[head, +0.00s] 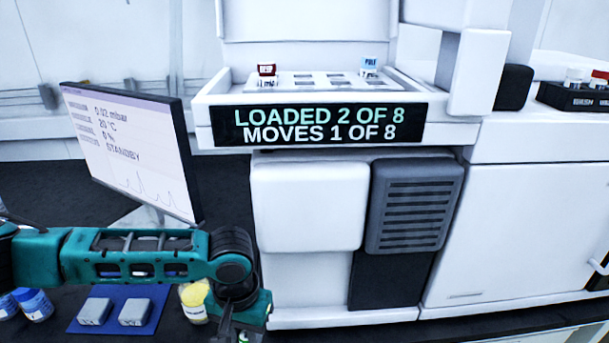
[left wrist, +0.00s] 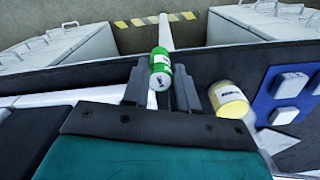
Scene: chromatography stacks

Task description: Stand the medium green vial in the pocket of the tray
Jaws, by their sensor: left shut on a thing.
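The green vial (left wrist: 160,72), with a white label, is between the fingers of my left gripper (left wrist: 162,92) in the left wrist view. The gripper is shut on it. In the head view my left gripper (head: 238,335) is at the bottom edge, mostly cut off, low in front of the white instrument. The tray (head: 300,90) is a white plate with several pockets, higher up on the instrument's shelf. A red-capped vial (head: 267,75) stands at its left back and a blue-capped vial (head: 369,67) at its right back. My right gripper is not in view.
A sign (head: 318,124) under the tray reads "LOADED 2 OF 8, MOVES 1 OF 8". A monitor (head: 130,150) stands at left. A yellow jar (head: 194,302) and a blue mat (head: 157,318) with grey blocks are near my left arm. A dark wash rack (head: 572,97) is far right.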

